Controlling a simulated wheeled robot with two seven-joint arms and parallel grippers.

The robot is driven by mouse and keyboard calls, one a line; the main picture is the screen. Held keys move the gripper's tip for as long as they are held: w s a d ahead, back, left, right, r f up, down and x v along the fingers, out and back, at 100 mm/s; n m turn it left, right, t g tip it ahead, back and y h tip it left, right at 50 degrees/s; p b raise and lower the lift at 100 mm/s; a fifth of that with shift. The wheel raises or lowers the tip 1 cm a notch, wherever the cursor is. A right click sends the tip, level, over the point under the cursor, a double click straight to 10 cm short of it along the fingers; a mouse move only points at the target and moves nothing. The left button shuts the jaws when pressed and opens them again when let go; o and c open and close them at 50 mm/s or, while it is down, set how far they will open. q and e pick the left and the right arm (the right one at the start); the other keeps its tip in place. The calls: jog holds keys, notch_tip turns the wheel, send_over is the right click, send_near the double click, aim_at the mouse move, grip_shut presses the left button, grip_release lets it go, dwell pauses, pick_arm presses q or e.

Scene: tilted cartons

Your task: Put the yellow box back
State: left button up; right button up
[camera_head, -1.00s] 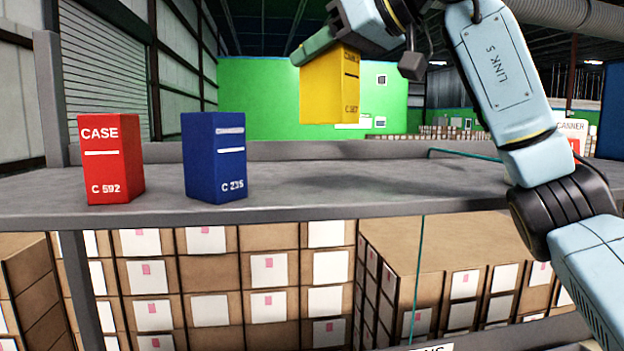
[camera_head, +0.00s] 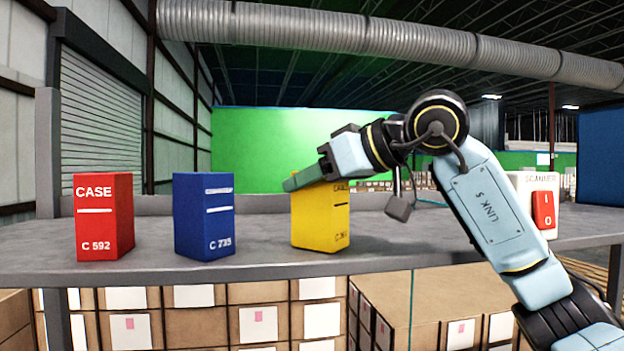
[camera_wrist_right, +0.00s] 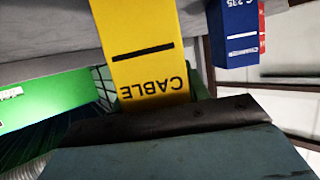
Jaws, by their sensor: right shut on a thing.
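The yellow box (camera_head: 320,222) is upright at the shelf, right of the blue box, its base at or just above the surface; I cannot tell if it touches. My right gripper (camera_head: 318,182) is shut on its top, coming from the right. In the right wrist view the yellow box (camera_wrist_right: 143,50) shows its CABLE label, upside down, in front of the dark finger (camera_wrist_right: 170,118). My left gripper is not in view.
The red box (camera_head: 104,217) and the blue box (camera_head: 204,216) stand on the grey shelf (camera_head: 160,272) to the left. A white scanner with a red switch (camera_head: 543,209) stands at the right. Cartons are stacked below. The shelf between the yellow box and scanner looks clear.

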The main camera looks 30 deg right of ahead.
jog(key=shift+s, duration=0.1)
jog(key=o, duration=1.1)
jog(key=shift+f, duration=0.1)
jog(key=shift+c, duration=0.2)
jog(key=shift+s+r, duration=0.1)
jog(key=shift+r, duration=0.2)
jog(key=b+v, duration=0.2)
jog(key=v, duration=0.9)
jog(key=shift+s+d+b, duration=0.15)
jog(key=shift+s+b, duration=0.2)
jog(key=shift+b, duration=0.05)
